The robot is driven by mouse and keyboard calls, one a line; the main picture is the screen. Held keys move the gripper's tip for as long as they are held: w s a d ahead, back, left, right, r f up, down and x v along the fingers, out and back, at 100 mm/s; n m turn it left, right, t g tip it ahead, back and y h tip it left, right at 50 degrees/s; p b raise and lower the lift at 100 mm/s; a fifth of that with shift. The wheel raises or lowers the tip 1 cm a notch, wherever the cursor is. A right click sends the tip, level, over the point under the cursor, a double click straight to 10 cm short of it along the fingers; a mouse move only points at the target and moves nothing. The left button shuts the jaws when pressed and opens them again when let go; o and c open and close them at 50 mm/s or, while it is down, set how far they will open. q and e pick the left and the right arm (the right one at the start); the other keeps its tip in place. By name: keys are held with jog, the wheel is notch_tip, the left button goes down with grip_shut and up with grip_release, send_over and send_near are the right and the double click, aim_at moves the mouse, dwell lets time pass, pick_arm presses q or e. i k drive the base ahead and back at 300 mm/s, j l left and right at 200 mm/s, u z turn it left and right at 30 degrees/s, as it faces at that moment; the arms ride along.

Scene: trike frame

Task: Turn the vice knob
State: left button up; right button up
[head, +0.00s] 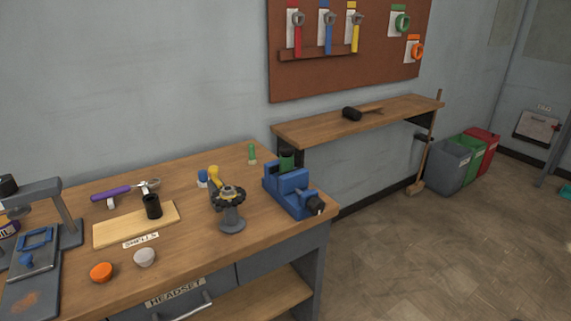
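A blue vice (290,188) stands at the right end of the wooden workbench (200,262). A dark round knob (316,206) sticks out of the vice's front right side, near the bench corner. How far the knob is turned cannot be told at this size. Neither of my grippers is in view.
Left of the vice stands a grey stand (231,221) with a dark ring-shaped top. A board (110,231) with a black cylinder (152,206), an orange cup (101,271) and a grey cup (144,257) are further left. Open floor (420,255) lies to the right.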

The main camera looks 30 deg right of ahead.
aim_at(316, 206)
jog(key=z, duration=1.25)
